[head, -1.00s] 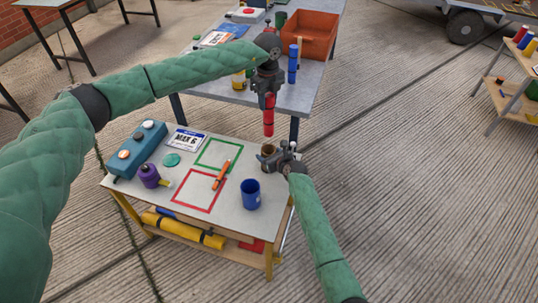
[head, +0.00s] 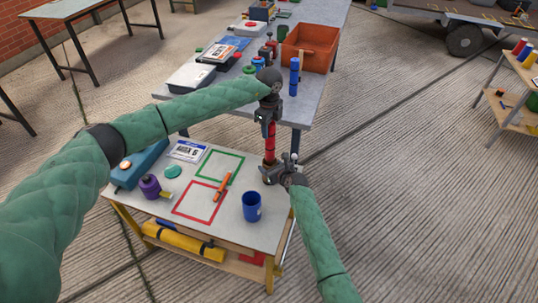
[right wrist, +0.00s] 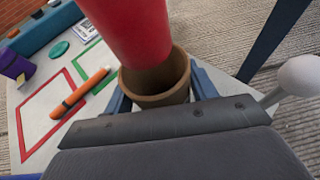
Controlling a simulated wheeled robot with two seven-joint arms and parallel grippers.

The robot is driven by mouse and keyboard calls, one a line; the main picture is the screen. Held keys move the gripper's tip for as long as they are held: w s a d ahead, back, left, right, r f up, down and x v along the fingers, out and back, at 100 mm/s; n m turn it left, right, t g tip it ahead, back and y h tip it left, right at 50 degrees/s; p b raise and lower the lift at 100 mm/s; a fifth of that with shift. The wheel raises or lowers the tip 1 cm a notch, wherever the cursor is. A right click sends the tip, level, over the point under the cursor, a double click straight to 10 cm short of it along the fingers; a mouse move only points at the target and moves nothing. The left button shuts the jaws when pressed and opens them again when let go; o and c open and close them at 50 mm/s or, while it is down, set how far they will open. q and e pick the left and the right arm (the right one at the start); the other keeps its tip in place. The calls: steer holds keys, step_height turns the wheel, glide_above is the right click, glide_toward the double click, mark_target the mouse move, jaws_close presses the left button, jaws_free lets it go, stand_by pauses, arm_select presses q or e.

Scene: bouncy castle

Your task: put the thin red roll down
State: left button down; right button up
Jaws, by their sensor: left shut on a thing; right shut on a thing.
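The thin red roll (head: 270,144) is upright, with my left gripper (head: 268,118) shut on its upper part. My right gripper (head: 277,171) is shut on a brown, open-topped cup at the right edge of the near table. In the right wrist view the brown cup (right wrist: 158,98) sits between the blue fingers, its mouth facing up. The red roll (right wrist: 128,32) is over the cup's mouth there, its lower end overlapping the far rim. I cannot tell whether the roll's end is inside the cup.
The near table (head: 237,232) holds a blue cup (head: 252,206), an orange marker (head: 222,187), red and green outlined squares, a purple bottle (head: 150,186) and a blue box (head: 141,166). Behind stands a grey table with an orange bin (head: 311,46) and blue cylinder (head: 294,76).

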mark_target(269, 152)
arm_select(q)
step_height(269, 152, down, 13)
steer(key=shift+r, duration=0.15)
stand_by(0.4)
steer(key=c, duration=0.9)
jaws_free()
steer(key=shift+c, duration=0.2)
step_height(269, 152, up, 12)
arm_select(e)
steer(key=o, duration=1.4)
